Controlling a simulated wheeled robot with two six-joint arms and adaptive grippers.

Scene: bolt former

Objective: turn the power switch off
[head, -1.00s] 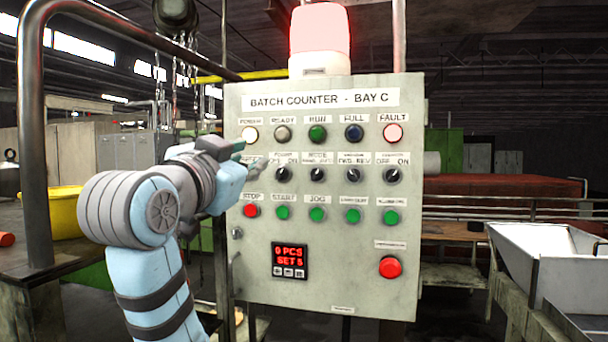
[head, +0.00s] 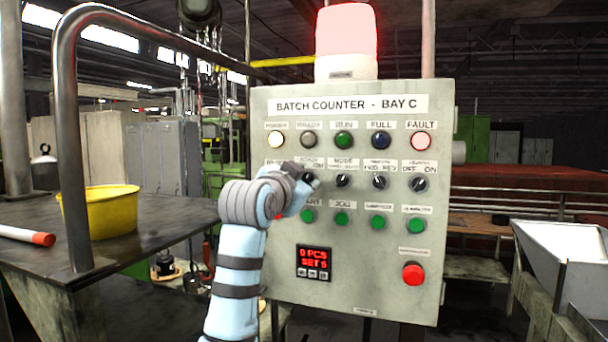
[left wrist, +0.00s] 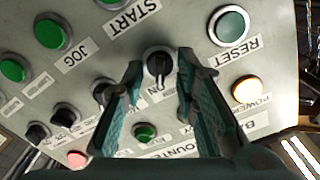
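The power switch is a black rotary knob (left wrist: 159,63) on the grey control panel (head: 350,290), second in the panel's middle row. In the left wrist view, which sees the panel upside down, my left gripper (left wrist: 161,68) is open, with one finger on each side of the knob. Gaps seem to show between fingers and knob; contact cannot be told. The white power lamp (head: 277,139) is lit. My right gripper is not in view.
The green reset button (left wrist: 229,27) is close beside the knob. Other black selector knobs (head: 343,181) and green buttons (head: 342,219) surround it. A red beacon (head: 346,35) glows above. A metal rail (head: 70,150) and table with a yellow bucket (head: 112,208) stand left.

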